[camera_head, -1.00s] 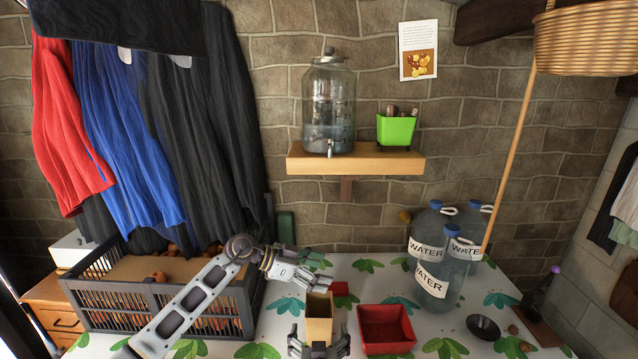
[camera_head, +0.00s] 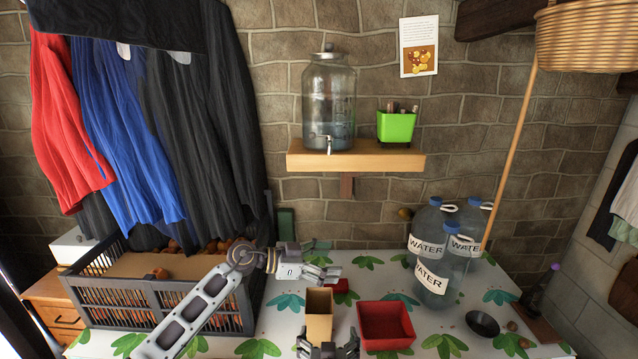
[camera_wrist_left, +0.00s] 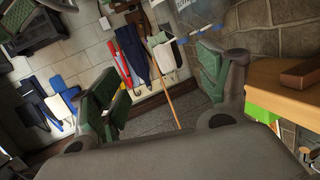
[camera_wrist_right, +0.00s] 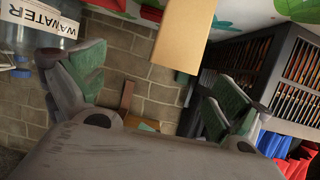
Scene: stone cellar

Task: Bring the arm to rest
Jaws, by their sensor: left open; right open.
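My left gripper (camera_head: 326,273) is open and empty above the far part of the table, behind the tan box. In the left wrist view its two green-padded fingers (camera_wrist_left: 158,88) stand wide apart with nothing between them. My right gripper (camera_head: 328,348) is at the bottom edge of the head view, just in front of the tan box. In the right wrist view its fingers (camera_wrist_right: 155,95) are apart and empty. The open tan box (camera_head: 319,326) stands upright on the table; it also shows in the right wrist view (camera_wrist_right: 182,38), beyond the fingers.
A red tray (camera_head: 386,344) stands right of the tan box, and a small red item (camera_head: 340,286) lies behind it. A dark crate (camera_head: 160,300) is at left, near hanging clothes (camera_head: 135,150). Water bottles (camera_head: 432,280) and a dark bowl (camera_head: 482,324) are at right.

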